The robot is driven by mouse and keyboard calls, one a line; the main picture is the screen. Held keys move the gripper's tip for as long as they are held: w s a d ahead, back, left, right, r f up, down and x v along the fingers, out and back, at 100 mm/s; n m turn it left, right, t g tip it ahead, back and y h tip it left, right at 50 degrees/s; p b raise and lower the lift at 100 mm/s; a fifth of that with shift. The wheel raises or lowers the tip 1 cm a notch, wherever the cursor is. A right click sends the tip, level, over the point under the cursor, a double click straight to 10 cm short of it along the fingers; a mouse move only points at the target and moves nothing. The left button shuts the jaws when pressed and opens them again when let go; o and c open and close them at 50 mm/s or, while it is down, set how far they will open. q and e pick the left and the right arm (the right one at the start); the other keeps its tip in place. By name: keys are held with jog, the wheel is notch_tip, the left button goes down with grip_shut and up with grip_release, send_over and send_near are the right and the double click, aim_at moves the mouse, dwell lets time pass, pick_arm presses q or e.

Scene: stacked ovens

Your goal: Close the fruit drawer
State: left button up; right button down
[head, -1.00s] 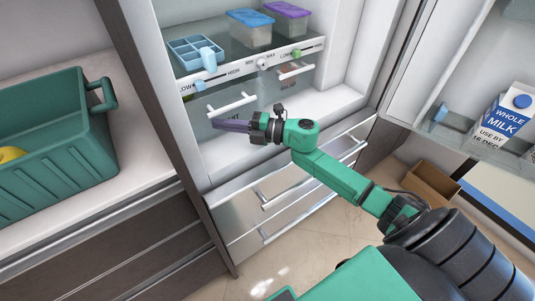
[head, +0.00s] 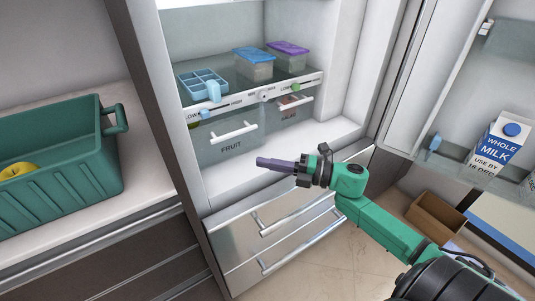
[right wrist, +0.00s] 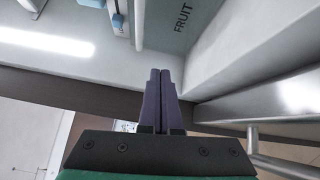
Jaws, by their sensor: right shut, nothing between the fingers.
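The fruit drawer (head: 228,143) is a clear, greyish drawer with a white bar handle and the word FRUIT, low in the open fridge at the left. My left gripper is not in view.
A second drawer (head: 290,112) with a white handle sits right of the fruit drawer. Steel drawers (head: 250,235) lie below. The open fridge door with a milk carton (head: 500,143) is at the right. A green crate (head: 60,180) stands on the left counter.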

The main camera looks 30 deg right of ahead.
jog(key=n+t+h, duration=0.1)
jog(key=n+t, duration=0.1)
jog(key=n+t+h+p, duration=0.1)
jog(key=n+t+h, duration=0.2)
jog(key=n+h, duration=0.55)
send_near(261, 129)
jog(key=w, duration=0.2)
jog(key=w+a+m+h+p, duration=0.1)
jog(key=w, duration=0.1)
jog(key=w+m+h+p, duration=0.1)
jog(key=w, duration=0.1)
jog(key=shift+w+a, duration=0.35)
jog(key=shift+a, duration=0.05)
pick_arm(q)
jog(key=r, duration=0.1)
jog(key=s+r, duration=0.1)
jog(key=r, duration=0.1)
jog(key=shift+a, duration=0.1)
